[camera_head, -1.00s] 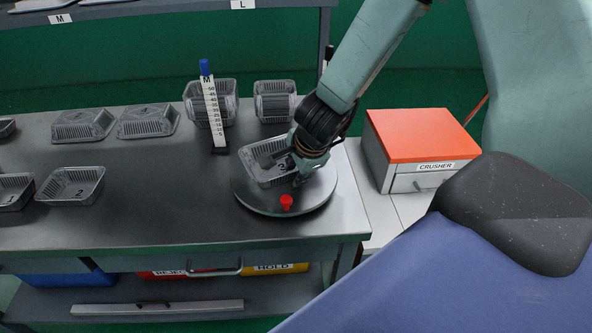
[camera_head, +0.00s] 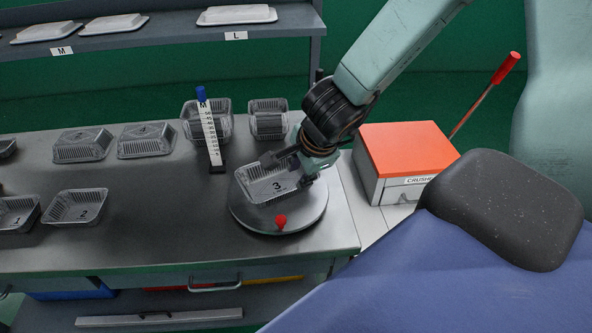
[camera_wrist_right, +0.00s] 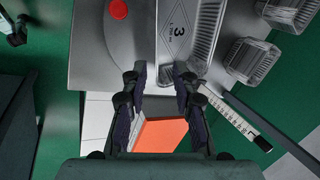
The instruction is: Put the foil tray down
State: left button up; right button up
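The foil tray marked 3 (camera_head: 268,190) sits upright on the round grey turntable plate (camera_head: 262,222) on the bench. It also shows in the wrist view (camera_wrist_right: 203,42). My right gripper (camera_head: 289,170) is at the tray's right end. In the wrist view its fingers (camera_wrist_right: 160,76) are spread, with no tray wall visibly pinched between them. One finger overlaps the tray's near edge in that view; I cannot tell whether it touches. A dark part of mine at the wrist view's left edge may be my left gripper (camera_wrist_right: 14,30); its fingers cannot be made out.
Trays 1 (camera_head: 17,214) and 2 (camera_head: 75,208) stand at the left. Upturned trays and two tray stacks (camera_head: 206,121) line the back, beside an upright scale (camera_head: 210,138). A red knob (camera_head: 281,222) stands at the plate's front. The orange-topped crusher (camera_head: 408,150) is at the right.

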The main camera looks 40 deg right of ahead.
jog(key=s+f+n, duration=0.2)
jog(key=s+f+n+g, duration=0.1)
jog(key=s+f+n, duration=0.1)
jog(key=f, duration=0.1)
jog(key=s+f+n+h, duration=0.1)
jog(key=s+f+n, duration=0.1)
jog(key=shift+s+a+f+n+g, duration=0.3)
jog(key=shift+s+a+f+n, duration=0.05)
jog(key=shift+s+a+n, duration=0.05)
jog(key=s+a+f+n+g+y, duration=0.1)
jog(key=s+a+f+n, duration=0.3)
jog(key=s, duration=0.5)
jog(key=s+a+f+n+g, duration=0.2)
jog(key=s+a+f+n, duration=0.2)
jog(key=s+f+n, duration=0.3)
jog(key=shift+s+a+f+n+y, duration=0.4)
jog(key=shift+s+n, duration=0.4)
jog(key=shift+s, duration=0.15)
